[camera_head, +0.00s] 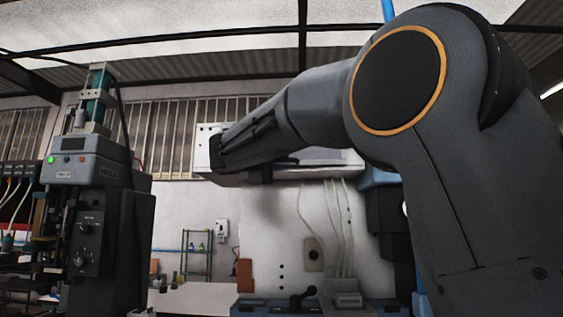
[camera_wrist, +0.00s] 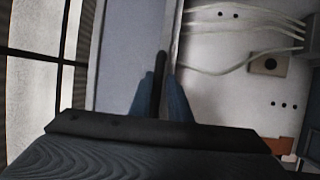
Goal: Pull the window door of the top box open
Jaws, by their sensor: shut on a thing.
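The top box (camera_head: 203,160) is a white box high on the back wall in the head view, largely hidden behind my arm. In the wrist view, a flat grey-blue panel (camera_wrist: 125,45), which looks like its window door, runs up the picture. A dark bar-like handle (camera_wrist: 161,60) stands at the panel's right edge. My gripper (camera_wrist: 160,82) has its two blue-grey fingers on either side of this handle, shut on it. In the head view my gripper's fingertips are hidden against the box front. How far the door stands open cannot be told.
Pale cables (camera_head: 345,230) hang below the box along a white panel. A machine with a green light (camera_head: 85,190) stands at the left. A green shelf rack (camera_head: 197,255) is behind. Barred windows (camera_wrist: 40,70) lie left in the wrist view.

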